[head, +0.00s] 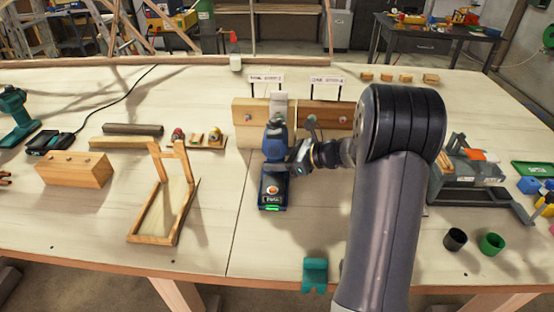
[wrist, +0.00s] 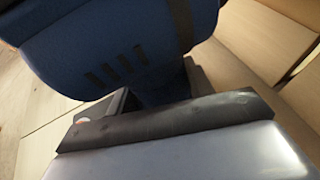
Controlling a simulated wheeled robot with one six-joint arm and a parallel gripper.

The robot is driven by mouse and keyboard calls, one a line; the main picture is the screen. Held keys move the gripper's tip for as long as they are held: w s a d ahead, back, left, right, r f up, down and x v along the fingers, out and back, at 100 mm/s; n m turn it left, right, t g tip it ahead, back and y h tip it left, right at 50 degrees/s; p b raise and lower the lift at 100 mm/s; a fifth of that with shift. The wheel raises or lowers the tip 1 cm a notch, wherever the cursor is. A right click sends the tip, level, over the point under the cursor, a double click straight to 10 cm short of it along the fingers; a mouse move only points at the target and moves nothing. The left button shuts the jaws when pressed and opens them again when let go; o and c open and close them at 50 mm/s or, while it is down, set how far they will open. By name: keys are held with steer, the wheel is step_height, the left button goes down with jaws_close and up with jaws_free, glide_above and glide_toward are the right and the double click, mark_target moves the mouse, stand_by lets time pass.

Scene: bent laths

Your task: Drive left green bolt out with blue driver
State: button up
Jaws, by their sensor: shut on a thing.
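The blue driver (head: 273,180) stands upright in the middle of the table, its battery base low and its head close to the wooden board (head: 333,116). My gripper (head: 298,157) is shut on the driver's handle from the right. In the wrist view, the driver's blue housing (wrist: 130,55) fills the top, above a dark gripper edge. A small bolt head (head: 248,118) shows on the board's left part, left of the driver. I cannot make out green on it. The driver's tip is not clear, and I cannot tell whether it touches anything.
Two small signs (head: 266,79) stand behind the board. A wooden frame stand (head: 165,210) and a wooden block (head: 74,169) lie to the left. A teal holder (head: 315,273) sits at the front edge. A grey machine (head: 465,178) stands at the right. The front left of the table is clear.

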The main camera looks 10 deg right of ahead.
mark_target(276, 153)
steer(key=shift+w+d+r, duration=0.1)
steer(key=shift+w+r, duration=0.05)
steer(key=shift+w, duration=0.25)
stand_by(0.5)
steer(key=shift+s+r, duration=0.15)
stand_by(2.6)
steer(key=shift+s, duration=0.2)
steer(key=shift+s+a, duration=0.25)
steer(key=shift+s, duration=0.45)
steer(key=shift+s+a, duration=0.25)
steer(key=shift+s, duration=0.4)
steer(key=shift+r+p, duration=1.75)
steer(key=shift+r, duration=0.25)
